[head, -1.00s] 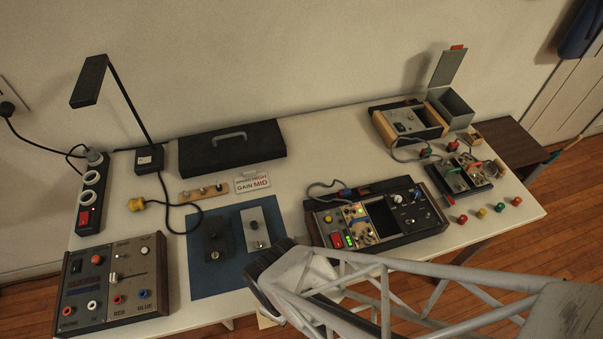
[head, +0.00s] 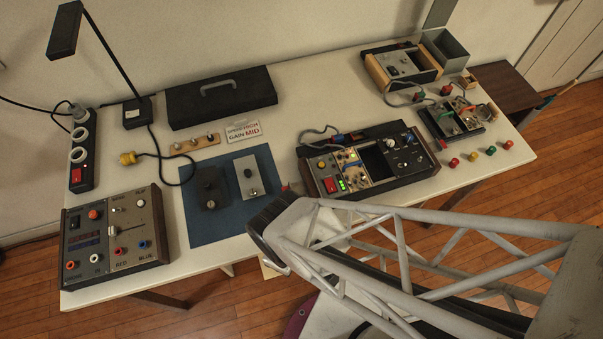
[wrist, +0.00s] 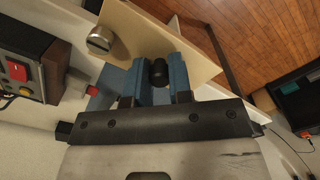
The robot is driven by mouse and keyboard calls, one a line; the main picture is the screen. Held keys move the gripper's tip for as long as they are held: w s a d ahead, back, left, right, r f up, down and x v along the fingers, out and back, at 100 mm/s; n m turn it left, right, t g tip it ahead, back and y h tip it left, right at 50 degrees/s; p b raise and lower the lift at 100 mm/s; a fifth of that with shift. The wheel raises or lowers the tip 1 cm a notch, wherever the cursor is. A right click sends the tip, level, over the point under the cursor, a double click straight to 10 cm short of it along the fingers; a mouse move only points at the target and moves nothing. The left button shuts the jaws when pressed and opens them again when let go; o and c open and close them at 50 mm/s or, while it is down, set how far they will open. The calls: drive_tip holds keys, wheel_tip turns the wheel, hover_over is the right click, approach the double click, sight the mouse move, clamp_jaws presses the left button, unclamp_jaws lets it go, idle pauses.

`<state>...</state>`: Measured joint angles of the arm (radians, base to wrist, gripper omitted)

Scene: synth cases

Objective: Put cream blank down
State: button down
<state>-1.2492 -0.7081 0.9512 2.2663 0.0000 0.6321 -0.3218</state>
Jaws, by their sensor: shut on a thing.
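The cream blank (wrist: 150,35) is a flat cream plate with a silver slotted screw (wrist: 101,40) near one end and a black knob (wrist: 159,72). In the wrist view my gripper (wrist: 160,82) has its blue fingers shut on the knob. The plate is at the fingertips, with wood floor and a strip of pale surface showing past it. In the head view my own arm hides the fingers and most of the blank. The instrument case (head: 438,178) has a dark empty bay (head: 377,160) between its fitted modules.
A blue mat (head: 205,232) left of my arm bears a dark plate (head: 210,188) and a grey plate (head: 249,177). A power unit (head: 115,235) stands at front left. Several coloured caps (head: 490,150) lie at right. The table's front edge is close to my arm.

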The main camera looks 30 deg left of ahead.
drive_tip(key=w+a+r+m, duration=0.3)
drive_tip(key=w+a+r, duration=0.3)
drive_tip(key=w, duration=0.5)
drive_tip(key=w+a+r+m, duration=0.2)
drive_tip(key=w+a+r, duration=0.35)
drive_tip(key=w, duration=0.45)
drive_tip(key=w+a+r+m, duration=0.1)
drive_tip(key=w+r+m, duration=0.15)
drive_tip(key=w, duration=1.05)
drive_tip(key=w+a+r+m, duration=0.15)
drive_tip(key=w+r, duration=0.25)
drive_tip(key=w, duration=0.9)
drive_tip(key=w+d+r+m, duration=0.15)
drive_tip(key=w+d, duration=0.25)
drive_tip(key=w, duration=0.5)
drive_tip(key=w+d+r+m, duration=0.15)
drive_tip(key=w+d, duration=0.25)
drive_tip(key=w, duration=0.4)
drive_tip(key=w+d+r+m, duration=0.1)
drive_tip(key=w+d+m, duration=0.15)
drive_tip(key=w, duration=0.65)
drive_tip(key=w+d+r+m, duration=0.2)
drive_tip(key=w+d+m, duration=0.1)
drive_tip(key=w+d, duration=1.4)
drive_tip(key=shift+w+d, duration=0.4)
drive_tip(key=shift+d, duration=0.6)
drive_tip(key=shift+f+m, duration=0.15)
drive_tip(key=shift+m, duration=0.1)
